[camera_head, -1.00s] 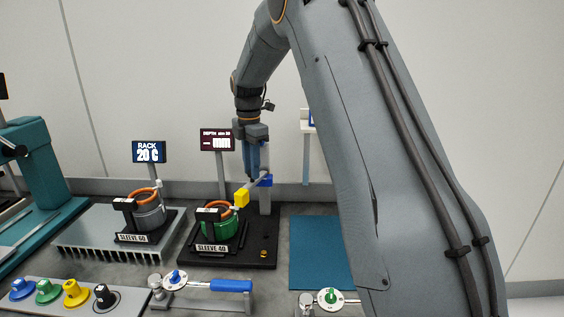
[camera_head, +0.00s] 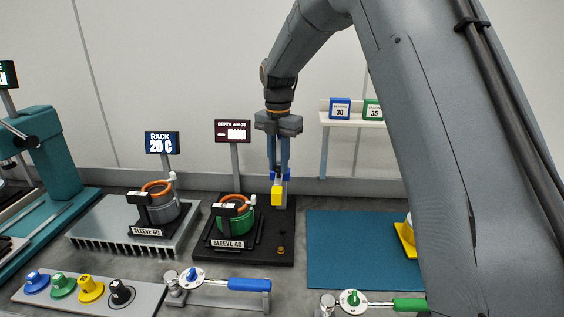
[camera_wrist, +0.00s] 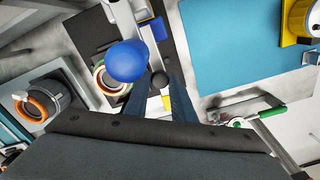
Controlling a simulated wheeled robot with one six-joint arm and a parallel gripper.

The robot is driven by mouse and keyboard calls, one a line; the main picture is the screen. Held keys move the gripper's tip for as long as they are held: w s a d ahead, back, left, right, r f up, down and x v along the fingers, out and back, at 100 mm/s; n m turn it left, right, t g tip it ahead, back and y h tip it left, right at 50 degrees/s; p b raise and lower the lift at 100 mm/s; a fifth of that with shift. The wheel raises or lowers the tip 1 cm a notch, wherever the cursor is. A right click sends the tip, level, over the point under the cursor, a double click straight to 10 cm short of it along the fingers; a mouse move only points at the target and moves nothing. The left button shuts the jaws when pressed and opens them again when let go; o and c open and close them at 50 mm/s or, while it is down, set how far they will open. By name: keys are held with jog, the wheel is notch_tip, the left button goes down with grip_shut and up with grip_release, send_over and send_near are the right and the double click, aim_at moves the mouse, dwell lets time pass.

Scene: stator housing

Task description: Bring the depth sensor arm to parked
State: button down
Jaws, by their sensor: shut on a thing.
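The depth sensor arm stands on the black depth station (camera_head: 265,255), with a yellow block (camera_head: 277,195) at its end and blue parts just above. The block hangs right of the green SLEEVE 40 housing (camera_head: 236,218), not over its orange-ringed opening. My gripper (camera_head: 279,174) points straight down, shut on the sensor arm; the exact gripped part is hard to tell. In the wrist view a dark round knob (camera_wrist: 158,80) shows between my fingertips, beside a large blue ball (camera_wrist: 126,60) and the pale bar.
The grey SLEEVE 60 housing (camera_head: 158,205) stands on a finned plate to the left. A blue mat (camera_head: 350,250) lies to the right, with a yellow-based part (camera_head: 405,240) on it. Blue-handled (camera_head: 248,285) and green-handled (camera_head: 408,304) levers lie in front. A small shelf (camera_head: 350,120) stands behind.

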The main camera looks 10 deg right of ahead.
aim_at(279, 167)
jog(key=c, duration=1.5)
grip_release()
jog(key=shift+d, duration=0.1)
jog(key=shift+r+b, duration=1.25)
jog(key=shift+r, duration=2.7)
jog(key=s+d+f+m, duration=0.4)
jog(key=s+f+m, duration=0.1)
jog(key=s+m, duration=0.4)
jog(key=s+d+f+m+t, duration=0.1)
jog(key=s+d+f+m, duration=0.2)
jog(key=s+f+m, duration=0.3)
jog(key=s+d+f+m, duration=0.4)
jog(key=s+f+m, duration=0.2)
jog(key=s+m, duration=0.7)
jog(key=shift+s+d+f+m, duration=0.15)
jog(key=shift+s+d, duration=0.05)
jog(key=shift+s, duration=0.25)
jog(key=shift+s+d+f+m, duration=0.1)
jog(key=shift+s+d+m, duration=0.05)
jog(key=shift+s, duration=0.3)
